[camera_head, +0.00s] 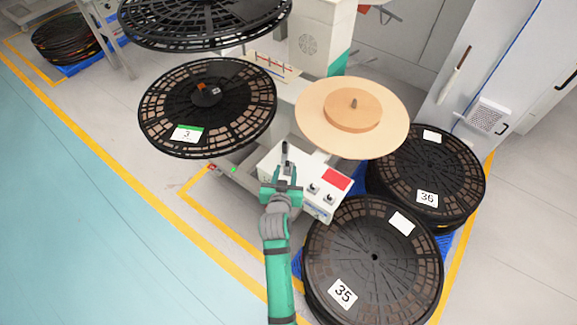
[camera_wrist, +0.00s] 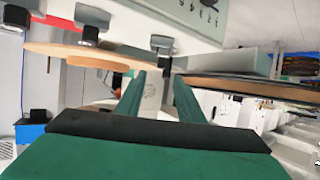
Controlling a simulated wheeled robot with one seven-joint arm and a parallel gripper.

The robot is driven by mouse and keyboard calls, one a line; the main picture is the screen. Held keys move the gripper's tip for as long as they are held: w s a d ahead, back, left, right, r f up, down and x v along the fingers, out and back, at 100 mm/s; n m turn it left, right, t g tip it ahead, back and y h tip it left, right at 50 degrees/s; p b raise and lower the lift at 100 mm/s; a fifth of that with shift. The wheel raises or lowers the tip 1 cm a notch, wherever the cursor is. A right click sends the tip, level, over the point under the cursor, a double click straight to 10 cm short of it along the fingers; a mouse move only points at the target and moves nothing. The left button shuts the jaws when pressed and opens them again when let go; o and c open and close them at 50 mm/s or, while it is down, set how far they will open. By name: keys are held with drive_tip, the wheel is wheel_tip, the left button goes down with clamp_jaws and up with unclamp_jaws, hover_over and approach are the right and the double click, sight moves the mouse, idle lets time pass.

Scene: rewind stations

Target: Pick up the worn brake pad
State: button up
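I cannot make out the worn brake pad for sure in either view. My gripper (camera_head: 283,178) is over the white control box (camera_head: 270,160) in the head view, close to its upright black lever (camera_head: 285,152). In the wrist view, the two green fingers of my gripper (camera_wrist: 158,80) stand apart. A small dark part shows beyond the gap between them; I cannot tell if it is touched. Nothing is clearly held.
A tan disc (camera_head: 390,100) sits behind the box. A black reel marked 3 (camera_head: 155,105) is at left. Stacked reels marked 35 (camera_head: 385,285) and 36 (camera_head: 450,165) stand at right. The teal floor (camera_head: 90,220) at left is clear.

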sight(287, 163)
drive_tip(key=shift+f+x, duration=0.25)
drive_tip(key=shift+x, duration=2.45)
drive_tip(key=shift+s, duration=0.15)
drive_tip(key=shift+c, duration=0.3)
clamp_jaws()
